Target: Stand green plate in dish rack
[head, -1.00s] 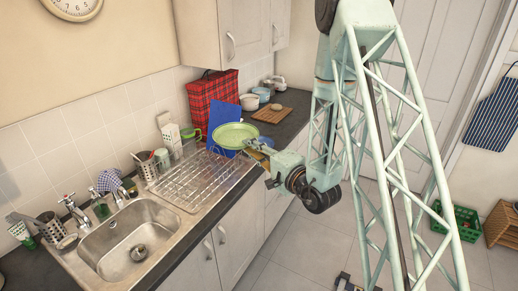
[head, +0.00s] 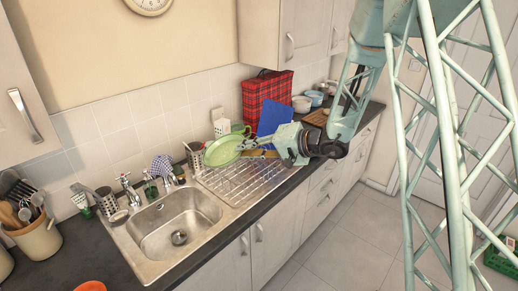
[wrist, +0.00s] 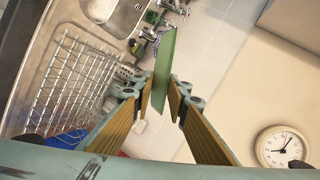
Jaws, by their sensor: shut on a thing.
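The green plate (head: 221,152) is held in the air, tilted, above the back left part of the dish rack in the head view. My gripper (head: 246,146) is shut on its right edge. In the wrist view the plate (wrist: 165,62) shows nearly edge-on between the fingertips of my gripper (wrist: 162,88). The wire dish rack (head: 243,182) lies on the drainboard right of the sink and looks empty. It also shows at the left of the wrist view (wrist: 68,95). The plate appears apart from the rack.
The sink (head: 178,222) is left of the rack. A cutlery holder (head: 195,160), a white carton (head: 220,124), a green mug (head: 240,129), a blue board (head: 272,117) and a red tartan bag (head: 268,93) stand behind it. The counter front (head: 280,194) is clear.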

